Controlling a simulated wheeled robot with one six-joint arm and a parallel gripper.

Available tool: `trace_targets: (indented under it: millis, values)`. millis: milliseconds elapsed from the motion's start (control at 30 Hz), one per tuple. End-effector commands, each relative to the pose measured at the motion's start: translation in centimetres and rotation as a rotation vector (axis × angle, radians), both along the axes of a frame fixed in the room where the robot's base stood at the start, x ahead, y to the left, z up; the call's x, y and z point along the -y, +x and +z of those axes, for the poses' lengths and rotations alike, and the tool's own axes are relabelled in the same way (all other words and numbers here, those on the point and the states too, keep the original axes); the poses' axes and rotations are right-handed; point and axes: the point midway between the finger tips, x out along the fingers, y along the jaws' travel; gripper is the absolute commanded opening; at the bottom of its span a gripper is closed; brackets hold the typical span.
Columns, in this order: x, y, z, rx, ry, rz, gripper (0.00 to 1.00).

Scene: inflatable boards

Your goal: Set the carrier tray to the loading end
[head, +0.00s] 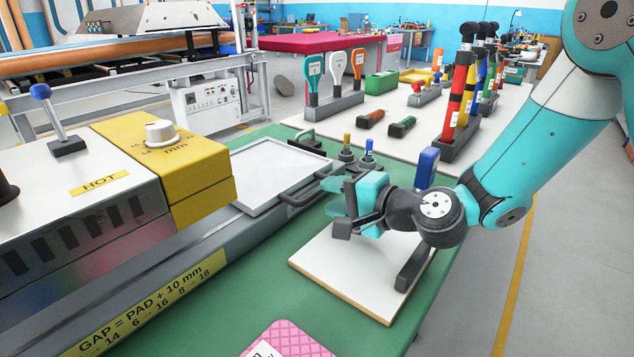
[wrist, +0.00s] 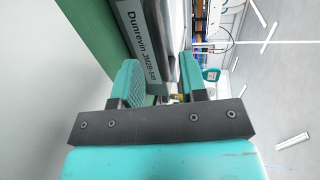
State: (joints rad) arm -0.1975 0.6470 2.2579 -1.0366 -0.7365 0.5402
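The carrier tray (head: 275,172) is a flat pale grey tray with a raised rim and dark handles. In the head view it lies on the grey rail beside the yellow-ended heated machine. My gripper (head: 338,197) is just right of the tray's near dark handle (head: 303,191), above the green bench, and appears apart from it. In the wrist view my gripper (wrist: 162,88) has its teal fingers spread, with no held object visible. The grey machine side with a "Dunrevin" label (wrist: 145,50) shows beyond the fingers. I cannot identify the tray in the wrist view.
The machine (head: 190,165) with a "HOT" label and gap knob stands left. A white board (head: 350,270) lies under my arm, with a blue-topped tool (head: 426,168) on it. A pink pad (head: 285,342) is at the front. Yellow and blue pegs stand behind my gripper.

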Motion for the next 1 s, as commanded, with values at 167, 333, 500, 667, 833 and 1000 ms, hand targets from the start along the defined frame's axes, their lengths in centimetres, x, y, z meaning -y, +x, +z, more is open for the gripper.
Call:
trace_targets:
  millis: [167,333,500,667,833,1000]
  values:
    - [-2.3,1.7,-0.5,0.001,0.000,0.002,0.39]
    - [-3.2,2.4,-0.8,0.000,0.000,0.000,0.39]
    - [-3.3,2.6,-0.9,0.000,0.001,0.000,0.39]
    - [-3.3,2.6,-0.9,0.000,0.001,0.000,0.33]
    - [-3.3,2.6,-0.9,0.000,0.001,0.000,0.00]
    - [-3.3,2.6,-0.9,-0.001,0.000,-0.001,0.00]
